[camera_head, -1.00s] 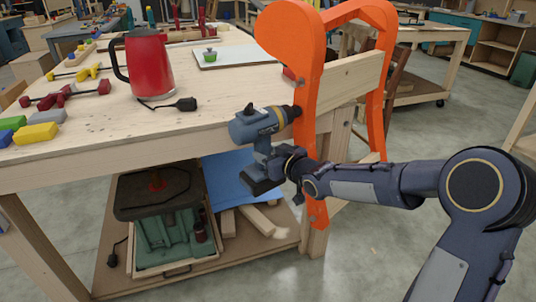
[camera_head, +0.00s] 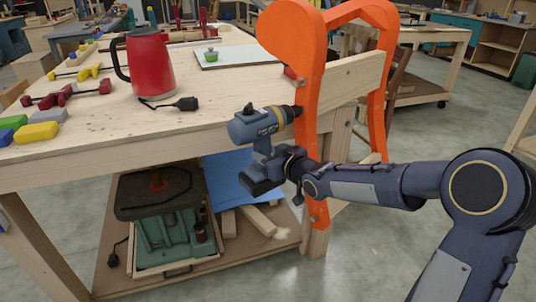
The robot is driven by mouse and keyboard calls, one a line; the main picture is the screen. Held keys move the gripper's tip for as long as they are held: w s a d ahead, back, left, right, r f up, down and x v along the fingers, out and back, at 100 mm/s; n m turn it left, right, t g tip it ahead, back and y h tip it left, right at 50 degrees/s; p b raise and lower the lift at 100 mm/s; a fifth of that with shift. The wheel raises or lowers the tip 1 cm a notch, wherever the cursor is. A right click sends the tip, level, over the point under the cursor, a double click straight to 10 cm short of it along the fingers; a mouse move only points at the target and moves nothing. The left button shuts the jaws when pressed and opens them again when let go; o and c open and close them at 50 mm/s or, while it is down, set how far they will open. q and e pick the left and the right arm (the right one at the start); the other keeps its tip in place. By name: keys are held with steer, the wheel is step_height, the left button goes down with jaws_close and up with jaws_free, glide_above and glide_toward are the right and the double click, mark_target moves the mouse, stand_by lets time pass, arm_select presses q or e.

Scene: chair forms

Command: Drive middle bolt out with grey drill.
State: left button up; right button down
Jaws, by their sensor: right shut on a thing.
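The grey drill (camera_head: 254,126) is held in my right gripper (camera_head: 280,160), which is shut around its handle in front of the workbench edge. The drill lies roughly level, with its chuck pointing right at the side of the orange chair form (camera_head: 311,90). The chuck tip seems to meet or nearly meet the orange panel; the exact contact cannot be told. The middle bolt is not visible, perhaps hidden by the chuck. A small bolt-like spot (camera_head: 314,219) shows low on the orange leg. My left gripper is not in view.
A wooden workbench (camera_head: 200,110) carries a red kettle (camera_head: 149,64), a black plug (camera_head: 186,104) and colored blocks (camera_head: 37,132). The lower shelf holds a green machine (camera_head: 165,235) and wood offcuts (camera_head: 257,219). A wooden board (camera_head: 355,78) crosses the orange form.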

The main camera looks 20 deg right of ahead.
steer(key=shift+r+b, duration=0.2)
steer(key=shift+b, duration=0.3)
stand_by(0.8)
steer(key=shift+s+a, duration=0.15)
steer(key=shift+s+a+f+b, duration=0.1)
steer(key=shift+a+b, duration=0.1)
steer(key=shift+b, duration=0.4)
steer(key=shift+s+a+b, duration=0.3)
steer(key=shift+a+b, duration=0.35)
steer(key=shift+b, duration=0.2)
steer(key=shift+s+a+b, duration=0.25)
steer(key=shift+a+b, duration=0.45)
steer(key=shift+b, duration=0.2)
steer(key=shift+s+a+b, duration=0.3)
steer(key=shift+a+b, duration=0.35)
steer(key=shift+b, duration=0.2)
steer(key=shift+s+a+b, duration=0.35)
steer(key=shift+a+b, duration=0.3)
steer(key=shift+b, duration=0.15)
